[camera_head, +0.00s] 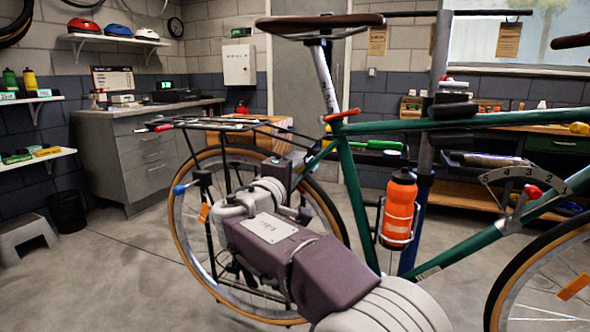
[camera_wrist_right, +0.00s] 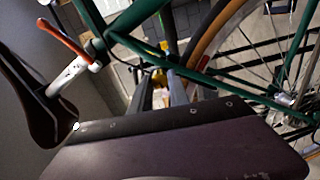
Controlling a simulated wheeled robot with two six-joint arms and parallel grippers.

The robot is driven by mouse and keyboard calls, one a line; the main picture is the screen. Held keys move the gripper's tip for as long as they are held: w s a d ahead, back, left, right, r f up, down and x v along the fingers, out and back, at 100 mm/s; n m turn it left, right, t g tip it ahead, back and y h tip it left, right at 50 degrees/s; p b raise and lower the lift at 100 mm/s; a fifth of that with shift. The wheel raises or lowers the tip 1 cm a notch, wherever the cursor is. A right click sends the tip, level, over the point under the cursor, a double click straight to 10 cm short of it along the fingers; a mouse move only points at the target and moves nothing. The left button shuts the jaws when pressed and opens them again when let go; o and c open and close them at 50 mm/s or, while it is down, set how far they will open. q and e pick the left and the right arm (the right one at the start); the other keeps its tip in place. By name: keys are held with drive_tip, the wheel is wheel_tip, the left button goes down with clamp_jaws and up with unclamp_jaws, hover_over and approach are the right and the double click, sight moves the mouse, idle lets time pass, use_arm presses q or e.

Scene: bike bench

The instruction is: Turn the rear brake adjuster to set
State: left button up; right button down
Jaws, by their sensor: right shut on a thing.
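The green bike (camera_head: 352,205) stands in a repair stand, with its rear wheel (camera_head: 181,225) at the left. My right gripper (camera_head: 303,163) reaches in beside the rear wheel, near the top of the green rear stays under the saddle. In the right wrist view my two grey fingers (camera_wrist_right: 161,84) come together around a small yellow piece (camera_wrist_right: 158,77), which looks like the rear brake adjuster. The fingers cover most of it, and its setting cannot be read. My left gripper is not in view.
The saddle (camera_head: 318,25) and its orange clamp lever (camera_head: 341,115) are above my right gripper. The rear rack (camera_head: 225,124) and the orange bottle (camera_head: 399,207) flank the arm. A numbered dial (camera_head: 522,180) sits on the lower frame tube. Open floor lies at the left.

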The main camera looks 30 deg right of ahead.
drive_tip(key=shift+m+p, duration=16)
drive_tip(key=shift+p, duration=4.2)
drive_tip(key=c, duration=1.3)
unclamp_jaws()
drive_tip(key=shift+o, duration=0.2)
